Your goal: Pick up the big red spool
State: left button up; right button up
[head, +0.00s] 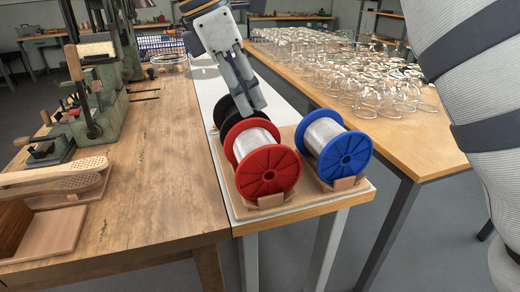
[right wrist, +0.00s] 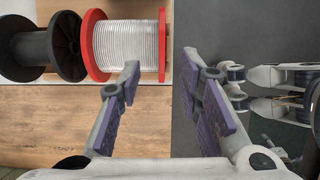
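The big red spool (head: 268,172) has red flanges and clear filament wound between them. It lies on its side in a wooden cradle at the near end of a narrow white-topped table. My right gripper (head: 250,107) points down just behind and above it in the head view. In the right wrist view the red spool (right wrist: 126,44) lies ahead of my right gripper (right wrist: 161,62). The fingers are apart with nothing held between them. One fingertip overlaps the filament in the picture and the other shows right of the right flange. Contact cannot be told. My left gripper is not in view.
A blue spool (head: 347,157) lies close to the right of the red one. A black spool (right wrist: 64,45) lies beside it, partly hidden in the head view. A wooden workbench (head: 150,190) with tools stands left. A table (head: 420,155) of glassware stands right.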

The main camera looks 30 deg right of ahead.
aim_at(268, 146)
jog(key=p+x, duration=0.1)
jog(key=x, duration=1)
jog(key=shift+s+f, duration=0.15)
jog(key=shift+f, duration=0.2)
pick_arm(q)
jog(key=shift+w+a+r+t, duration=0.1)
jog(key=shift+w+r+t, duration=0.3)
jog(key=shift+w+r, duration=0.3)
pick_arm(e)
jog(key=shift+r, duration=0.1)
grip_shut()
